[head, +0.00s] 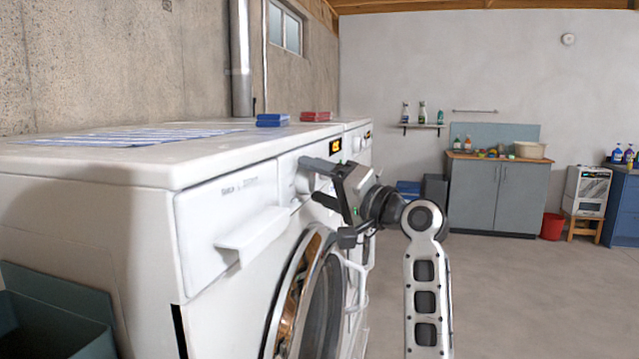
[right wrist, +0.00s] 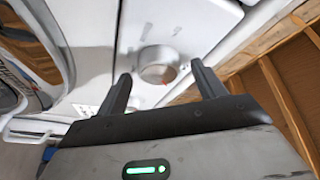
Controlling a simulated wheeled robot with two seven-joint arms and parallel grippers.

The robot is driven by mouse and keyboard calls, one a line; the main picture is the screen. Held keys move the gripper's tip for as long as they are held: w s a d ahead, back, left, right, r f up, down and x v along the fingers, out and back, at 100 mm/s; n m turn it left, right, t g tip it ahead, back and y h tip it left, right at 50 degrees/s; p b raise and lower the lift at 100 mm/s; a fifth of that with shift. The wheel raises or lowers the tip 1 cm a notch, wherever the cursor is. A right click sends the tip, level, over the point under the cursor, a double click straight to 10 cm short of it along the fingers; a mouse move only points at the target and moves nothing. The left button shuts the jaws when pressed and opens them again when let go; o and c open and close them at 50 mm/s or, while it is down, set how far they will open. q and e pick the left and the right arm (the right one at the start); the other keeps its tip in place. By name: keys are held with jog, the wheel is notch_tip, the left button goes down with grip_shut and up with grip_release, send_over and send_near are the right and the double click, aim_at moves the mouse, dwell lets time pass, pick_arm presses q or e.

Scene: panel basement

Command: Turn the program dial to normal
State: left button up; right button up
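The program dial (right wrist: 158,65) is a round white knob on the washing machine's front panel. In the right wrist view it lies between and just beyond the two dark fingers of my right gripper (right wrist: 165,85), which are spread apart. In the head view the same right gripper (head: 318,180) is at the panel, with the dial (head: 304,182) partly hidden behind its fingers. I cannot tell whether the fingertips touch the dial. The white washing machine (head: 120,210) has a lit orange display (head: 335,146) right of the dial. My left gripper is out of view.
The detergent drawer front (head: 248,235) sticks out left of the dial. The round door (head: 312,300) is below my right gripper. A second white machine (head: 358,140) stands just beyond. A dark green bin (head: 60,315) is at the lower left. The floor (head: 530,300) to the right is clear.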

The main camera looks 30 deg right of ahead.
jog(key=shift+s+d, duration=0.1)
jog(key=shift+s, duration=0.1)
pick_arm(q)
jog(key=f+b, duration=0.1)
jog(key=b, duration=0.1)
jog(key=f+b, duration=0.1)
jog(key=b, duration=0.1)
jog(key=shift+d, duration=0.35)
pick_arm(e)
jog(key=v, duration=1.5)
jog(key=shift+s, duration=0.25)
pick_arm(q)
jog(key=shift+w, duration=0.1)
pick_arm(e)
jog(key=shift+d+f, duration=0.1)
